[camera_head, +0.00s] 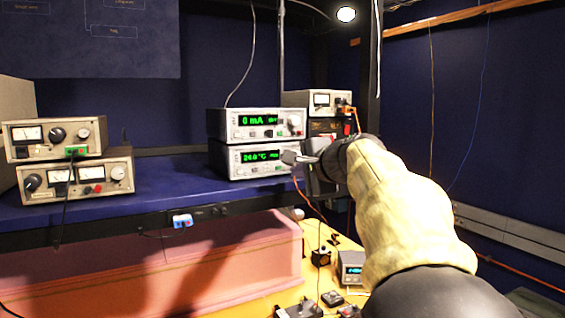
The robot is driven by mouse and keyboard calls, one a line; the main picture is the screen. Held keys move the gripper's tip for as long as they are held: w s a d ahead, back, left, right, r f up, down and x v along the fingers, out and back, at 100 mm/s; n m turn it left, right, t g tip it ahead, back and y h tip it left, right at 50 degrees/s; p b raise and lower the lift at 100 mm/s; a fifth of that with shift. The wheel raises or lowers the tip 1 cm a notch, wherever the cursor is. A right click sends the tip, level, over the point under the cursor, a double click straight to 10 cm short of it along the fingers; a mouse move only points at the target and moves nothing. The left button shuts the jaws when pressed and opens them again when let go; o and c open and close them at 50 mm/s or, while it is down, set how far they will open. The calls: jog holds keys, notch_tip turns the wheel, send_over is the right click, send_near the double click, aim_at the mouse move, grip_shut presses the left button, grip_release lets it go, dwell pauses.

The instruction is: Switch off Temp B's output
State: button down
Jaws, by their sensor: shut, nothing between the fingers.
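Two grey instruments are stacked on the blue shelf. The upper one (222,124) has a green display reading "0 mA". The lower one (222,160) has a green display that seems to read "24.0 °C". Their name labels are too small to read, so I cannot tell whether either is Temp B. My gripper (293,158) is shut and empty. It is in front of the right end of the lower instrument and hides the controls there. I cannot tell whether the fingertips touch the panel.
A beige meter unit (300,98) with orange leads stands behind, to the right. More analogue meter units (55,137) are stacked at the left. Below the blue shelf (160,180) are a pink foam block (190,265) and a yellow bench with small boxes and cables.

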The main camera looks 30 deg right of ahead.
aim_at(277, 168)
jog(key=p+x, duration=0.1)
jog(key=x, duration=0.2)
jog(key=r+p+x, duration=0.1)
jog(key=x, duration=0.1)
jog(key=shift+w+p, duration=0.4)
jog(key=shift+w, duration=0.55)
jog(key=shift+d+f, duration=0.15)
jog(key=shift+d, duration=0.1)
jog(key=shift+w+a, duration=0.1)
jog(key=shift+a, duration=0.35)
jog(key=shift+w+p, duration=0.3)
jog(key=shift+w, duration=0.05)
jog(key=shift+d+r, duration=0.1)
jog(key=shift+r, duration=0.15)
jog(key=shift+s, duration=0.1)
